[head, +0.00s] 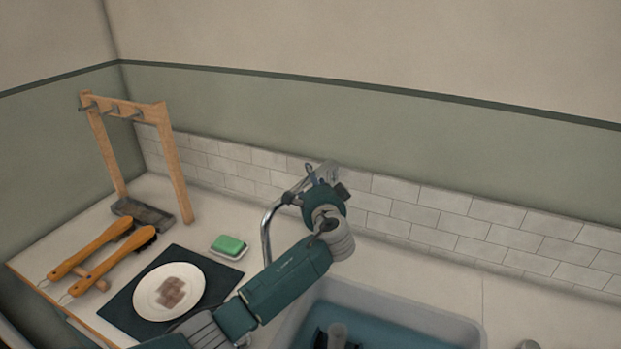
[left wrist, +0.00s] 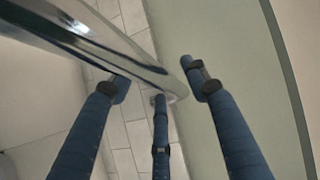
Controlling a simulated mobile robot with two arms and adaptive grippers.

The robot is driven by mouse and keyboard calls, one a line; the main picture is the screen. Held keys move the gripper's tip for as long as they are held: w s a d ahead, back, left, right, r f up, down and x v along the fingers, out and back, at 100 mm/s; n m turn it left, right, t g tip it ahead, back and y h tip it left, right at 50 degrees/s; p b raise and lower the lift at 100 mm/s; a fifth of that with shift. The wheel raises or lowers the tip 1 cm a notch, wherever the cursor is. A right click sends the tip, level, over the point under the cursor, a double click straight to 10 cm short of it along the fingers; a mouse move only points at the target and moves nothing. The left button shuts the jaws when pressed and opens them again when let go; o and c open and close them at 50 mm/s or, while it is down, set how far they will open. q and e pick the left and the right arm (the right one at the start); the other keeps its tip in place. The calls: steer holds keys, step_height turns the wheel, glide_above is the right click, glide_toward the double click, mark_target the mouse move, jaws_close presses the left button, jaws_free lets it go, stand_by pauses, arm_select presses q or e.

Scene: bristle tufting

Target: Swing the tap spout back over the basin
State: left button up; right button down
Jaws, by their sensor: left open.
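The chrome tap spout (head: 267,232) shows in the head view as a bent pipe left of my forearm, with its lower end hidden behind the arm. The basin (head: 440,320) is right of and below the arm, with blue-teal water or lining inside. My left gripper (head: 318,174) is at the upper part of the tap, near the tiled wall. In the left wrist view, the gripper (left wrist: 158,86) has its fingers spread, and the shiny spout (left wrist: 110,45) runs from the upper left to between the fingertips. I cannot tell whether any finger touches it. My right gripper is not in view.
Left of the tap are a green sponge on a dish (head: 229,246), a plate (head: 150,297) on a dark mat (head: 222,276), two wooden-handled brushes (head: 92,250) and a wooden peg rack (head: 175,165). The tiled wall (head: 440,215) stands close behind. The right counter is mostly clear.

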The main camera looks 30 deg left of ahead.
arm_select(q)
steer(key=shift+w+a, duration=0.15)
steer(key=shift+c, duration=1.3)
steer(key=c, duration=0.8)
jaws_close()
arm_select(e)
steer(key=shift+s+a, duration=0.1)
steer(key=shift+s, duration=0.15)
